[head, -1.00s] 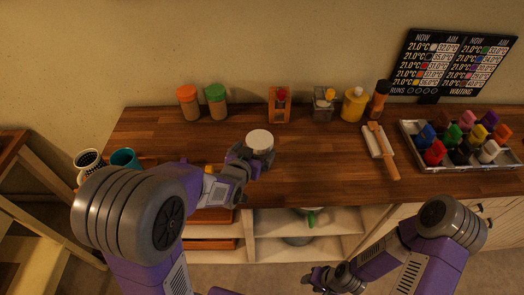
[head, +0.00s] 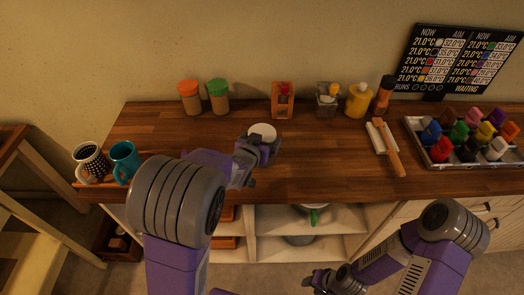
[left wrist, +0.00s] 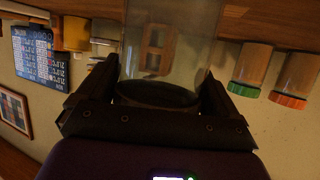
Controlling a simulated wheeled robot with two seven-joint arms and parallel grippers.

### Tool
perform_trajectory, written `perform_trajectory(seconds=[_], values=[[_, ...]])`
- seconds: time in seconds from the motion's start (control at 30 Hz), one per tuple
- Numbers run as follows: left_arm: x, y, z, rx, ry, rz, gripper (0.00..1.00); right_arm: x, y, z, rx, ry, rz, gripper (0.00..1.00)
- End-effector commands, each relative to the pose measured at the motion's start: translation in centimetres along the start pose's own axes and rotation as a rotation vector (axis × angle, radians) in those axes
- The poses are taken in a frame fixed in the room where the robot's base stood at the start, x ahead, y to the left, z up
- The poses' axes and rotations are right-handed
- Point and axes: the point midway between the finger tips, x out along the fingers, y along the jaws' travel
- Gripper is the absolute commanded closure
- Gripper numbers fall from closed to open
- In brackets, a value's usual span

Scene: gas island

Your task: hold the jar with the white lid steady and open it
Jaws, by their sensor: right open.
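The jar is clear, and its white lid (head: 262,131) shows from above in the head view, over the front middle of the counter. My left gripper (head: 262,146) is at the jar, with its fingers on both sides. In the left wrist view the picture is upside down; the clear jar (left wrist: 165,45) stands between the two dark fingers (left wrist: 160,90), which appear to touch it. Whether the jar's base rests on the counter is hidden. My right gripper (head: 318,280) is low in front of the counter, open and empty, away from the jar.
Orange-lidded (head: 190,98) and green-lidded (head: 218,97) shakers stand behind to the left. Two mugs, one teal (head: 124,162), are at the left end. A yellow pot (head: 359,101), a wooden-handled tool (head: 387,150) and a tray of coloured blocks (head: 414,143) are right.

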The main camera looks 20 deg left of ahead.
Motion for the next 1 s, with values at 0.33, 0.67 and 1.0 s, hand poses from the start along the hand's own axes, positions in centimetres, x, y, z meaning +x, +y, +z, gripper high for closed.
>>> perform_trajectory(seconds=[0.33,0.67,1.0], values=[[0.0,0.0,-0.1,0.0,0.003,0.001,0.72,0.0,0.0,0.0,0.0,0.0,0.0,0.57],[-0.5,0.0,-1.3,-0.002,0.006,0.001,0.73,-0.6,-0.2,0.0,0.0,0.0,0.0,0.57],[-3.1,0.1,-7.6,-0.003,0.007,0.002,0.73,-3.6,-1.4,0.2,0.0,0.0,0.0,0.57]])
